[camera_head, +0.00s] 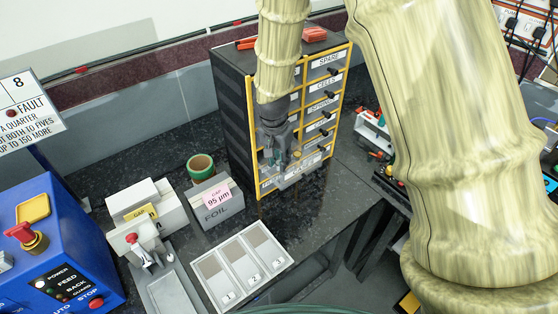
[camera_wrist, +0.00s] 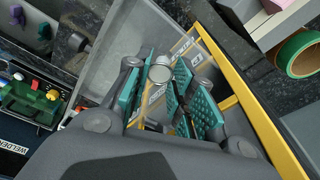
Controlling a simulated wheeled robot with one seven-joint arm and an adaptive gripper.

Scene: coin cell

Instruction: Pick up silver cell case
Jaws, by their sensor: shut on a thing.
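My gripper (camera_wrist: 164,68) has its teal-padded fingers shut on the silver cell case (camera_wrist: 160,73), a small round disc between the fingertips in the wrist view. In the head view my gripper (camera_head: 280,158) points down at the front of the drawer cabinet (camera_head: 234,120), over a pulled-out grey bottom drawer (camera_head: 300,172). The fingers hide most of the drawer's inside there, and I cannot make out the case in that view. I cannot tell whether the case still touches the drawer floor.
The yellow-framed cabinet front with black knobs stands close to my gripper. To its left are a grey FOIL box (camera_head: 214,205), a green tape roll (camera_head: 201,166) and a white three-compartment tray (camera_head: 240,268). A blue machine (camera_head: 60,245) stands far left.

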